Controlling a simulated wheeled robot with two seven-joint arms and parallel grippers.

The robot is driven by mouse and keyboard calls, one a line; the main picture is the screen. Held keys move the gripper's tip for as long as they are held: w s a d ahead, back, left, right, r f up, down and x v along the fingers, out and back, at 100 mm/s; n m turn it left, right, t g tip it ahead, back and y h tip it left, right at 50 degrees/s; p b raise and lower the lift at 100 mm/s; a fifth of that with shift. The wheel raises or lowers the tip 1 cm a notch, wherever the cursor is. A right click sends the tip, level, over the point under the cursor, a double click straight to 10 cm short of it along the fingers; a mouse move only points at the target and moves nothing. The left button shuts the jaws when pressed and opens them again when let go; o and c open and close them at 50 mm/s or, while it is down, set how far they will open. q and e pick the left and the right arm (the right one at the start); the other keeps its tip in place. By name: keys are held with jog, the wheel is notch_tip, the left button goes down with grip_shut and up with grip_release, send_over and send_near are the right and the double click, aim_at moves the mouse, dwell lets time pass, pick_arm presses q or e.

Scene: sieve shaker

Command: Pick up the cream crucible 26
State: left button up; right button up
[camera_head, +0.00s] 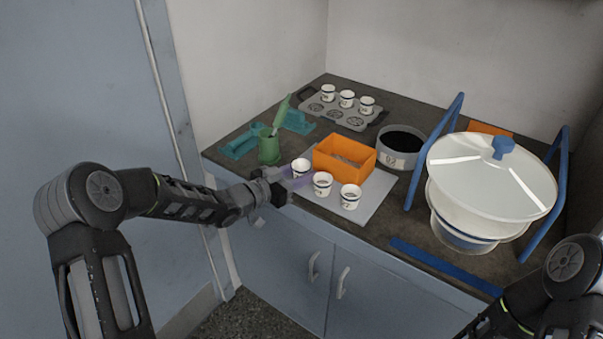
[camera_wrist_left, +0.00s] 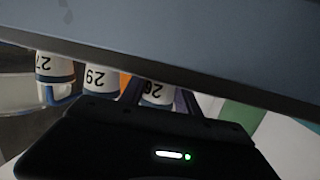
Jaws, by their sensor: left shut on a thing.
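The cream crucible 26 (camera_head: 300,167) is a small pale cup with a dark rim band, leftmost of the three cups at the front of the grey mat. My left gripper (camera_head: 297,180) reaches it from the left and is shut on it, its purple fingers on either side. In the left wrist view, the crucible (camera_wrist_left: 156,94) shows between the fingers, its number partly hidden. It looks upright; I cannot tell whether it touches the mat. My right arm shows at the lower right, but its gripper is out of view.
Two similar crucibles (camera_head: 322,184) (camera_head: 350,196) stand close by on the grey mat (camera_head: 378,206). An orange box (camera_head: 344,160) is just behind. A green pot (camera_head: 268,150) stands left, a rack with crucibles (camera_head: 352,117) behind, and a large lidded bowl (camera_head: 488,180) right.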

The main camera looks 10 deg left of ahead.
pick_arm(q)
grip_shut()
jog(key=shift+r, duration=0.15)
notch_tip(320, 180, up, 10)
jog(key=shift+p, duration=0.45)
pick_arm(e)
jog(key=shift+r, duration=0.45)
